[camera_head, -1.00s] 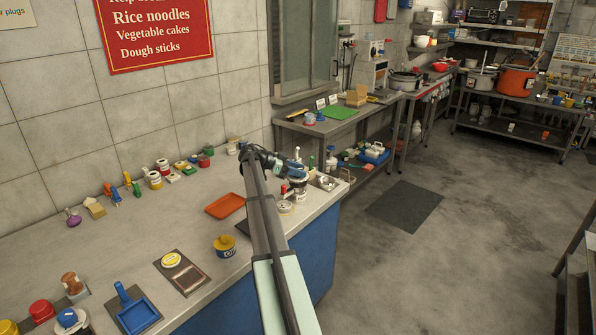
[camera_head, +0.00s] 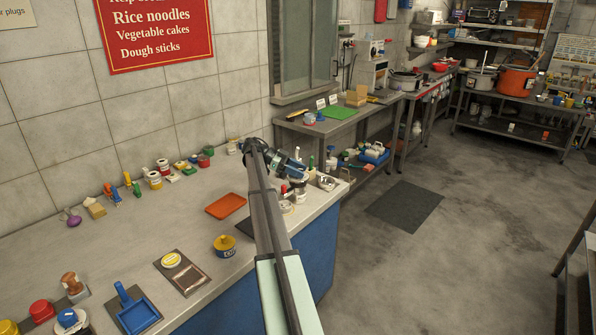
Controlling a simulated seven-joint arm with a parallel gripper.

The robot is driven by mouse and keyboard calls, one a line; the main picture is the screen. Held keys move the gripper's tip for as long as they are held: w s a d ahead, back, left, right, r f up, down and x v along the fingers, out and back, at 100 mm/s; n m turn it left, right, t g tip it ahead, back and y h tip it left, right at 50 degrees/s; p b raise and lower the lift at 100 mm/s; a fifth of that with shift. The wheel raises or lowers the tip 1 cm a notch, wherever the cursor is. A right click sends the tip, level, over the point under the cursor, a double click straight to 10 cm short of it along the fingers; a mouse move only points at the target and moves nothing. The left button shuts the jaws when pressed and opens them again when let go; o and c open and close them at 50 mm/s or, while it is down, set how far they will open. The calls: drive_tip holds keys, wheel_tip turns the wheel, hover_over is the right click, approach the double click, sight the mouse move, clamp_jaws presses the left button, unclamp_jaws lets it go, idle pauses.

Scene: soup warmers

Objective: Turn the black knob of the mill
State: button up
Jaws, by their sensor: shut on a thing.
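My arm reaches over the counter to its far right end. My gripper (camera_head: 301,174) is small in the head view, pointing down at the top of the mill (camera_head: 301,188), a small upright pale-bodied thing near the counter's right edge. The gripper is shut at the mill's top, where the black knob sits. The fingers and the knob blend together, so the knob itself and its turn angle cannot be made out.
Small bottles and a shiny metal tray (camera_head: 326,182) stand close around the mill. An orange tray (camera_head: 226,206), a yellow pot (camera_head: 225,246) and a blue dustpan-like tray (camera_head: 136,312) lie left of my arm. Several small items line the wall.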

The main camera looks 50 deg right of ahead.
drive_tip(key=shift+f, duration=0.15)
drive_tip(key=o, duration=1)
drive_tip(key=shift+c, duration=0.2)
wheel_tip(320, 180, up, 10)
drive_tip(key=shift+r, duration=0.1)
